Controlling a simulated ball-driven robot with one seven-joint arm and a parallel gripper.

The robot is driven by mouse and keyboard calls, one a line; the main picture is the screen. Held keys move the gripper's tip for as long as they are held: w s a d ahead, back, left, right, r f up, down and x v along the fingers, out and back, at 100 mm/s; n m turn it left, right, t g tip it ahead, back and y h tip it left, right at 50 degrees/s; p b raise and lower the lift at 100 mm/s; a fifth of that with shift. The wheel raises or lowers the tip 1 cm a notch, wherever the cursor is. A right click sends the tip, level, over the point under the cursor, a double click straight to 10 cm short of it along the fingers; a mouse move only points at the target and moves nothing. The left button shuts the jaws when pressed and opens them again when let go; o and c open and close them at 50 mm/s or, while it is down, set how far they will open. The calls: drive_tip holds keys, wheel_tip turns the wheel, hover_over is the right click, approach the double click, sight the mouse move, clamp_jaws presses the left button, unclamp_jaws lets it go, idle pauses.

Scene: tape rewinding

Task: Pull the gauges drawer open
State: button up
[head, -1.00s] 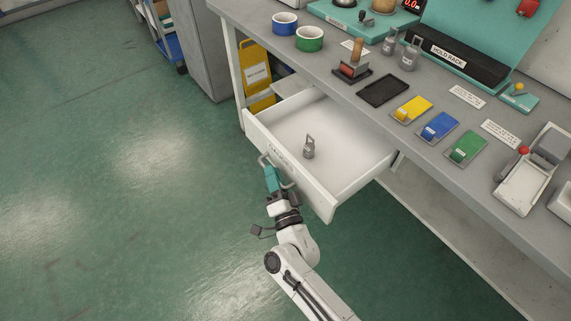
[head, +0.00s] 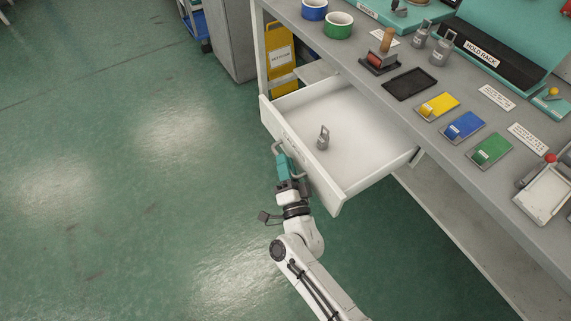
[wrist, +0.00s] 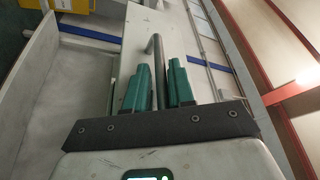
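The gauges drawer (head: 376,167) is a white drawer under the grey workbench. It stands well out from the bench, with its inside showing. Its label on the front is too small to read. A small grey weight with a loop handle (head: 323,141) sits inside it. My gripper (head: 281,155) is at the drawer's front, at the bar handle. In the wrist view, the grey handle bar (wrist: 154,44) runs between the two teal fingers of my gripper (wrist: 162,85), which appear closed on it.
The bench top (head: 366,100) carries a black mat (head: 411,83), yellow, blue and green plates, grey weights and a stamp (head: 382,55). A yellow folder-like item (head: 280,62) stands under the bench at left. Green floor (head: 130,200) is clear in front and to the left.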

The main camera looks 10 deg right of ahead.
drive_tip(key=v, duration=1)
drive_tip(key=shift+s+b, duration=0.35)
drive_tip(key=shift+b, duration=0.05)
drive_tip(key=shift+f, duration=0.1)
